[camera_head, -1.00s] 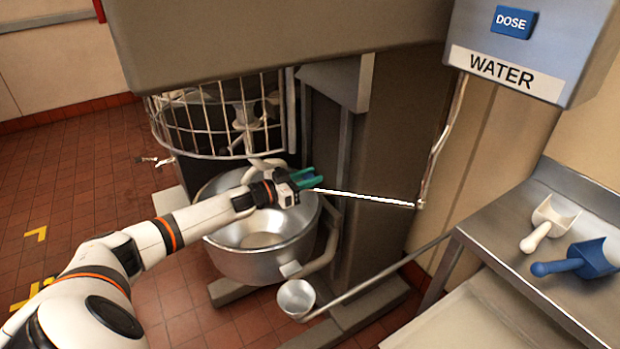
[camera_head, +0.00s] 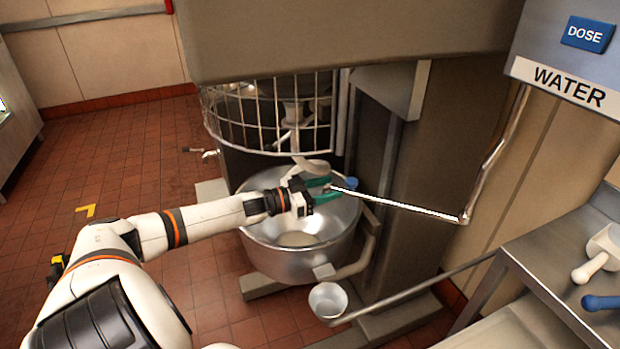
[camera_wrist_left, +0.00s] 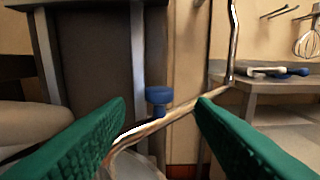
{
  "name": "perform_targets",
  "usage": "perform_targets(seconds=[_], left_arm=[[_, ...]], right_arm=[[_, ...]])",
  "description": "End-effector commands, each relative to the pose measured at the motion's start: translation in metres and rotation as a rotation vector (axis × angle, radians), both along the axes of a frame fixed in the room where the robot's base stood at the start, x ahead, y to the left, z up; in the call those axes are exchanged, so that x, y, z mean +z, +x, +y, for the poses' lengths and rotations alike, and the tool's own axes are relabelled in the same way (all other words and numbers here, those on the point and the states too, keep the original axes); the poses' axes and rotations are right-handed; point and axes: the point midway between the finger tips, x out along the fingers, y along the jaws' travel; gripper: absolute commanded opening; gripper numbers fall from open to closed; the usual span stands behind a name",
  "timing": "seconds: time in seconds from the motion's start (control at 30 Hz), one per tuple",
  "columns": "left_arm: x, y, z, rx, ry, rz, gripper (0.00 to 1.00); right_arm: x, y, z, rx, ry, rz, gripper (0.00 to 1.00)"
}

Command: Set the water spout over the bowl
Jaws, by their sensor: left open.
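The water spout (camera_head: 410,208) is a thin, shiny pipe that bends at an elbow under the WATER box. Its free end lies over the right part of the steel bowl (camera_head: 300,262). A blue knob (camera_head: 351,183) stands on the spout near that end. My left gripper (camera_head: 328,189) is open, its green fingers on either side of the spout's tip. In the left wrist view the spout (camera_wrist_left: 190,110) runs between the spread fingers, and the blue knob (camera_wrist_left: 158,96) stands beyond the fingertips. Whether a finger touches the pipe I cannot tell. My right gripper is not in view.
A wire guard (camera_head: 270,130) and the mixer head hang above the bowl. The mixer column (camera_head: 435,150) stands behind the spout. A small metal cup (camera_head: 328,299) on a rod is in front of the bowl. A steel table (camera_head: 560,270) with scoops is at right.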

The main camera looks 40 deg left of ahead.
Motion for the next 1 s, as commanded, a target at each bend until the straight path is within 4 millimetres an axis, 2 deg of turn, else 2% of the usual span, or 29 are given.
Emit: perform_targets(seconds=[0.1, 0.3, 0.5, 0.77, 0.87, 1.0], left_arm=[[-0.002, -0.018, 0.007, -0.001, 0.000, 0.004, 0.50], [-0.001, -0.036, 0.015, -0.001, 0.001, 0.002, 0.50], [0.000, -0.043, 0.019, 0.000, 0.000, 0.000, 0.50], [0.000, -0.044, 0.019, 0.000, 0.000, -0.001, 0.50], [0.000, -0.044, 0.017, -0.003, 0.007, -0.002, 0.36], [-0.004, -0.051, -0.002, -0.032, 0.120, -0.035, 0.14]], right_arm=[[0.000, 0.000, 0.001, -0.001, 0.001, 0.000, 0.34], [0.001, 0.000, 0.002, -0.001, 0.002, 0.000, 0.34], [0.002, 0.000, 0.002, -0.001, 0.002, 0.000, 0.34], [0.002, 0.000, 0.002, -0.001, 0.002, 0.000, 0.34], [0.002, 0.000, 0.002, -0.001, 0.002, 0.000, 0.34], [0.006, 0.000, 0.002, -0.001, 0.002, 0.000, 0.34]])
